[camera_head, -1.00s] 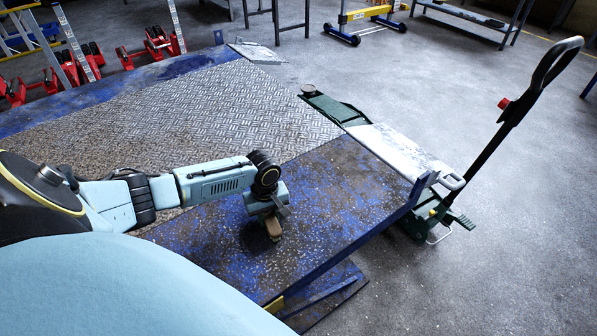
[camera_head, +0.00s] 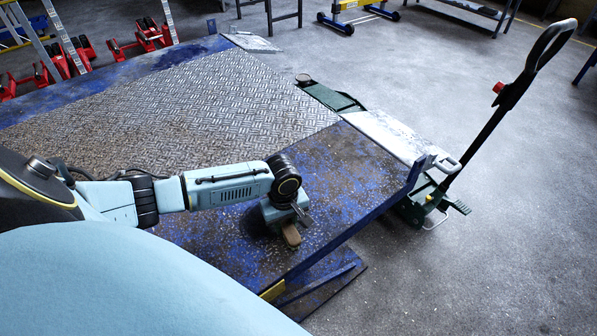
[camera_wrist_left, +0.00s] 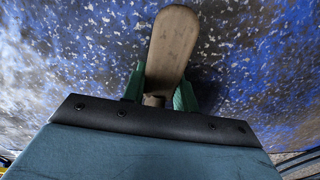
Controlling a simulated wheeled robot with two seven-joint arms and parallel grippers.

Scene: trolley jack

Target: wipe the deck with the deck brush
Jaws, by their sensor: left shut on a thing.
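The deck (camera_head: 340,175) is a worn blue platform with a grey tread-plate panel (camera_head: 180,110) in its middle. My left gripper (camera_head: 284,222) is low over the blue part near its front right edge. It is shut on the deck brush (camera_head: 291,235), whose tan wooden end shows below the jaws. In the left wrist view the brush (camera_wrist_left: 172,45) sticks out between the green fingers (camera_wrist_left: 160,92), over the speckled blue surface. The brush's bristles are hidden, so I cannot tell whether they touch the deck. My right gripper is not in view.
A green trolley jack (camera_head: 420,205) with a long black handle (camera_head: 510,95) stands at the deck's right side, partly under a pale plate (camera_head: 390,135). Red jacks (camera_head: 140,42) and ladders stand at the back left. The grey floor (camera_head: 500,240) at right is clear.

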